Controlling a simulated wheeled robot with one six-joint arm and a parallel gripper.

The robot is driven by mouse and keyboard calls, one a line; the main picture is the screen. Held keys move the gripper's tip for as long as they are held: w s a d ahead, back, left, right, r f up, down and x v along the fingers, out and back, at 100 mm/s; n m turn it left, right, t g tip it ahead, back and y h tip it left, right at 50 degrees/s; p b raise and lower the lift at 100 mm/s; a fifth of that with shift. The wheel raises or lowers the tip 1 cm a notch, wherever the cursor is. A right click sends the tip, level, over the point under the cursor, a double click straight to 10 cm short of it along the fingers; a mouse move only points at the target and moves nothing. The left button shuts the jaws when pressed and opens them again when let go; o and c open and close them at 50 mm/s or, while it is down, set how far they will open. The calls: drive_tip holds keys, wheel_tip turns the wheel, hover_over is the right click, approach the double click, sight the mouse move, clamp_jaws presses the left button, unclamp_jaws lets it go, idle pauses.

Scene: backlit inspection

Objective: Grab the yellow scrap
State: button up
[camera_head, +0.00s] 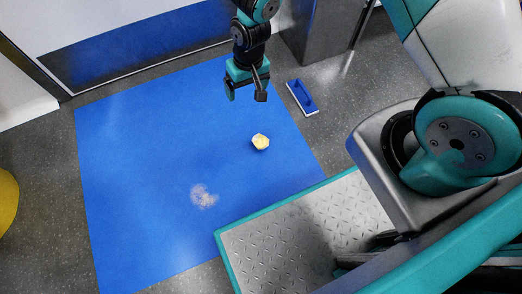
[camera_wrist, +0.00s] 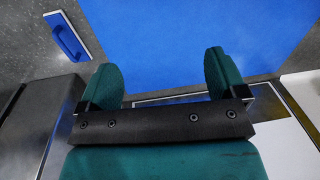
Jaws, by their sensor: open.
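The yellow scrap (camera_head: 260,142) is a small crumpled lump lying on the blue mat (camera_head: 130,160) in the head view, right of the mat's middle. My gripper (camera_head: 246,97) hangs above the far right part of the mat, beyond the scrap and apart from it. Its two teal fingers are spread with nothing between them. In the wrist view my gripper (camera_wrist: 165,80) also shows open and empty, with blue mat (camera_wrist: 190,35) beyond it. The scrap does not show in the wrist view.
A blue block with a handle (camera_head: 301,97) lies on the grey floor right of the mat, and also in the wrist view (camera_wrist: 68,36). A pale smudge (camera_head: 203,196) marks the mat. A grey cabinet (camera_head: 318,30) stands at the back. A yellow object (camera_head: 6,200) is at the left edge.

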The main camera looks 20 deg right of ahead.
drive_tip(key=h+b, duration=0.1)
drive_tip(key=b, duration=0.3)
hover_over(261, 144)
drive_tip(key=w, duration=0.1)
wheel_tip(261, 144, down, 18)
drive_tip(key=r, duration=0.1)
drive_tip(key=shift+m, duration=0.4)
wheel_tip(261, 144, down, 12)
drive_tip(key=b, duration=0.6)
drive_tip(key=shift+s+d, duration=0.1)
drive_tip(key=shift+d, duration=0.05)
wheel_tip(261, 144, down, 6)
drive_tip(key=b, duration=0.5)
drive_tip(key=shift+d+b, duration=0.15)
drive_tip(key=shift+b, duration=0.15)
drive_tip(key=shift+r, duration=0.1)
drive_tip(key=shift+c, duration=0.4)
drive_tip(key=c, duration=0.9)
